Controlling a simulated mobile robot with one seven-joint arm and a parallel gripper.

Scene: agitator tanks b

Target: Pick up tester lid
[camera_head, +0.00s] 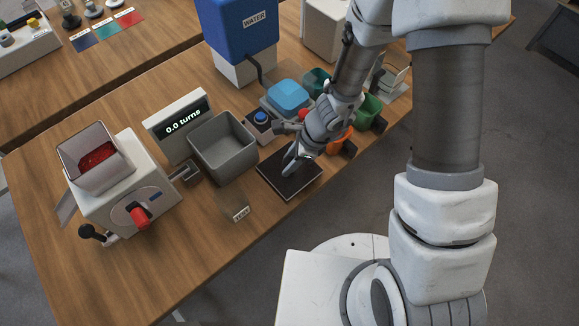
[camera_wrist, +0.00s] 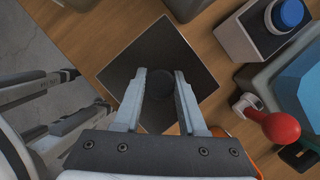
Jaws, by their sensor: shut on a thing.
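The tester lid (camera_wrist: 160,45) is a dark square plate with a thin light edge and a round black knob (camera_wrist: 157,86) near its middle. In the head view, the lid (camera_head: 286,184) lies flat near the front edge of the wooden table. My gripper (camera_wrist: 160,80) is shut on the lid's knob, one finger on each side, and points down over the plate. In the head view, my gripper (camera_head: 291,158) covers the knob and the far right part of the lid. I cannot tell whether the lid is lifted at all.
A grey open bin (camera_head: 223,150) stands left of the lid. A box with a blue button (camera_head: 260,118) and a blue-topped container (camera_head: 288,96) are behind. A red ball handle (camera_wrist: 281,127), orange cup (camera_head: 340,140) and green cup (camera_head: 368,110) are close right.

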